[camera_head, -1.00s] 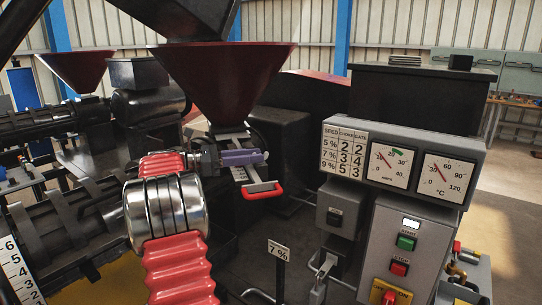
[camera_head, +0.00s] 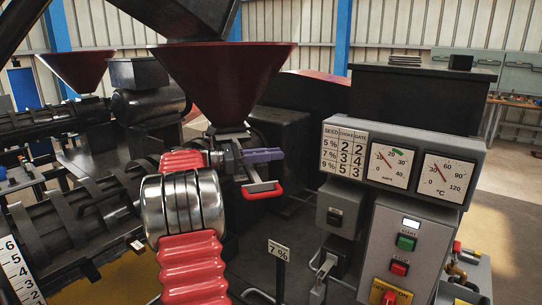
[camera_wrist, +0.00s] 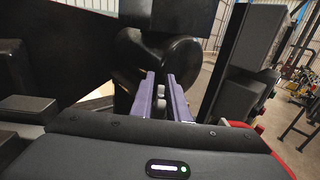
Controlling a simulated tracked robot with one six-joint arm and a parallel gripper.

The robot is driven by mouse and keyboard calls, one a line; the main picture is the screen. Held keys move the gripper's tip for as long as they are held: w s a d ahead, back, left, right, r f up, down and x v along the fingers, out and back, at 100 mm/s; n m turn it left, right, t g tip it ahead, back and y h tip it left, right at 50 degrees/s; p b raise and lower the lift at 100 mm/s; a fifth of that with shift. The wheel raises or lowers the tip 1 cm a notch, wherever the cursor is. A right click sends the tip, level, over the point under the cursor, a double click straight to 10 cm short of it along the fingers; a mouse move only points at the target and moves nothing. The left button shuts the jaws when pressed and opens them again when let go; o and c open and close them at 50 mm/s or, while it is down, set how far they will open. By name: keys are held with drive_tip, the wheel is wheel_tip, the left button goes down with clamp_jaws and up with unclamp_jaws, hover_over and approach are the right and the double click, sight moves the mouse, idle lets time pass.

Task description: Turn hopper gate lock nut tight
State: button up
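The dark red hopper (camera_head: 224,80) stands above the press. Below it, the gate's red handle (camera_head: 263,190) sticks out at the front. My gripper (camera_head: 280,154) has two purple fingers pointing right in the head view, just above this handle. In the wrist view my gripper (camera_wrist: 160,74) shows both fingers parallel with a clear gap. Small grey rounded pieces (camera_wrist: 161,103) sit low in the gap; I cannot tell whether they belong to my gripper. I cannot make out the lock nut; my fingers cover part of the gate area.
A control box with two gauges (camera_head: 390,165) stands to the right, above a start/stop panel (camera_head: 405,240). A "7 %" sign (camera_head: 278,250) stands in front. A second hopper (camera_head: 74,68) is at the back left. A dark rounded body (camera_wrist: 155,55) lies beyond my fingertips.

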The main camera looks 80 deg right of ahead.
clamp_jaws()
drive_tip(key=shift+m+y, duration=0.3)
drive_tip(key=shift+y, duration=0.1)
drive_tip(key=shift+s+a+m+g+y, duration=0.1)
drive_tip(key=shift+a+m+g+y, duration=0.2)
drive_tip(key=shift+m+y, duration=0.5)
drive_tip(key=shift+s+a+m+g+y, duration=0.1)
drive_tip(key=shift+m+g+y, duration=0.35)
drive_tip(key=shift+y, duration=0.7)
drive_tip(key=shift+a+m+g+y, duration=0.15)
drive_tip(key=shift+m+g+y, duration=0.1)
drive_tip(key=shift+m+y, duration=0.6)
drive_tip(key=shift+y, duration=0.3)
drive_tip(key=shift+o, duration=2)
unclamp_jaws()
drive_tip(key=shift+a, duration=0.1)
wheel_tip(320, 180, up, 10)
